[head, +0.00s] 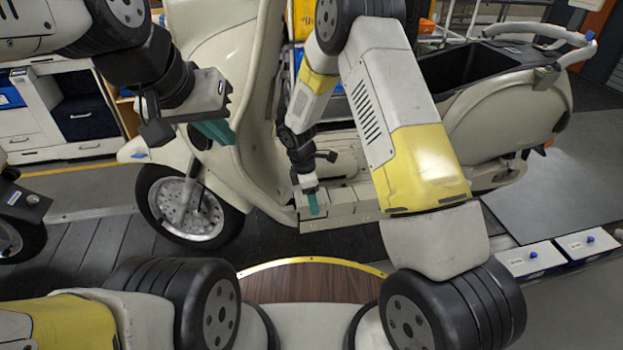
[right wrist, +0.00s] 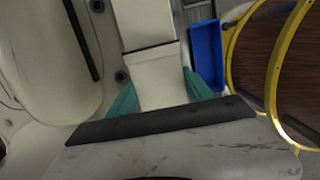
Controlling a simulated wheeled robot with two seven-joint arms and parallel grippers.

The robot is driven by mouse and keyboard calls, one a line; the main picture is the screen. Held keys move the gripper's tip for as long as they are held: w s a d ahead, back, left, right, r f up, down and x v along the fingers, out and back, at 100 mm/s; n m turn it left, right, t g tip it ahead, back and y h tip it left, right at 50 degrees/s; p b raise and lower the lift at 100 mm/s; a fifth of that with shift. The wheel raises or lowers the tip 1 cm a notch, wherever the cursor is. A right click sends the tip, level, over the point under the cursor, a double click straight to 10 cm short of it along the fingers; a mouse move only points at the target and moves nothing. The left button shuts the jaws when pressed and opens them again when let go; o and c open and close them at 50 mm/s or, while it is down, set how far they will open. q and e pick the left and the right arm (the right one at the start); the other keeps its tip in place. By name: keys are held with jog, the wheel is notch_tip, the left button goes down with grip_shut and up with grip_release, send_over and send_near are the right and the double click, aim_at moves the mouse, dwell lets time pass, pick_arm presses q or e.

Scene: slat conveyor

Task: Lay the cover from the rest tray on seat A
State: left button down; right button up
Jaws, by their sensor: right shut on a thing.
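My right gripper (head: 313,204) points down at a row of cream blocks (head: 342,203) low beside the scooter's footboard. In the right wrist view its teal fingers (right wrist: 160,97) are shut on a pale cream piece (right wrist: 160,86), which looks like the cover. More cream blocks (right wrist: 154,58) lie in line just beyond it. I cannot tell whether the piece is lifted clear or still rests among them. My left gripper (head: 213,132) hangs in front of the scooter's front panel, its teal fingers seen from the side. I cannot make out the rest tray or seat A for sure.
A cream scooter (head: 225,60) stands across the view with its front wheel (head: 190,205) at left and an open dark box (head: 460,70) at right. A blue bin (right wrist: 205,55) lies near the right gripper. White boxes (head: 560,252) stand at right. A yellow-rimmed wooden disc (head: 310,280) is in front.

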jog(key=shift+f, duration=0.1)
dwell(0.3)
jog(key=o, duration=1.5)
jog(key=shift+w, duration=0.1)
